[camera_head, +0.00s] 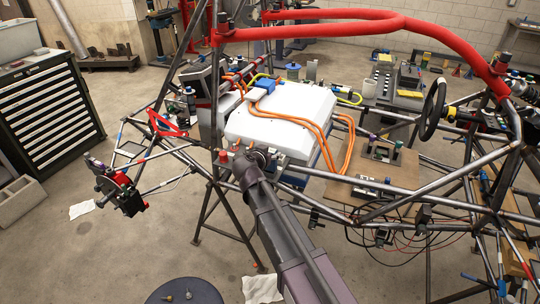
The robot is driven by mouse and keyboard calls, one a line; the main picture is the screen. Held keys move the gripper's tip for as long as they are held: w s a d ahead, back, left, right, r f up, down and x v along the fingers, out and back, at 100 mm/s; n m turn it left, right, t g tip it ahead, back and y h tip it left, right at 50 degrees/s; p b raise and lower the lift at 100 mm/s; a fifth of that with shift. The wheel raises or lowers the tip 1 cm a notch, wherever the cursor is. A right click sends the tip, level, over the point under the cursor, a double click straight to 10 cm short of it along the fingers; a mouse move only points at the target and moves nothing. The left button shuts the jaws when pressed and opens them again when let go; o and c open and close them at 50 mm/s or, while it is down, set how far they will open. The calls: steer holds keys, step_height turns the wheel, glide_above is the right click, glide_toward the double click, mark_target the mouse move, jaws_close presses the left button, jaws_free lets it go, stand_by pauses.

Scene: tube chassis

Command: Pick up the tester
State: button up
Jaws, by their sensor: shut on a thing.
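My arm, dark grey and purple, rises from the bottom middle of the head view to the near edge of a large white battery-like box (285,112). My gripper (258,158) is at the arm's far end, small and dark, just in front of that box. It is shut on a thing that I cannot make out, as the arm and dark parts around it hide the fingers. I cannot clearly identify a tester in this view. A small red knob (224,157) shows just left of the gripper.
Red and grey chassis tubes (440,188) surround the arm. Orange cables (300,122) cross the white box. A brown board (375,178) with parts and a steering wheel (433,108) are right. A drawer cabinet (50,110) stands left. A round dark stool top (185,292) is below.

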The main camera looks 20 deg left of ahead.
steer(key=shift+r+p, duration=1.4)
steer(key=shift+r, duration=0.2)
steer(key=s+d+p, duration=0.1)
steer(key=s+d, duration=0.2)
steer(key=s, duration=0.4)
steer(key=s+d+r, duration=0.1)
steer(key=s+d, duration=0.3)
steer(key=s, duration=0.3)
steer(key=shift+s+d+r+p, duration=0.15)
steer(key=shift+r+p, duration=0.15)
steer(key=shift+p, duration=0.05)
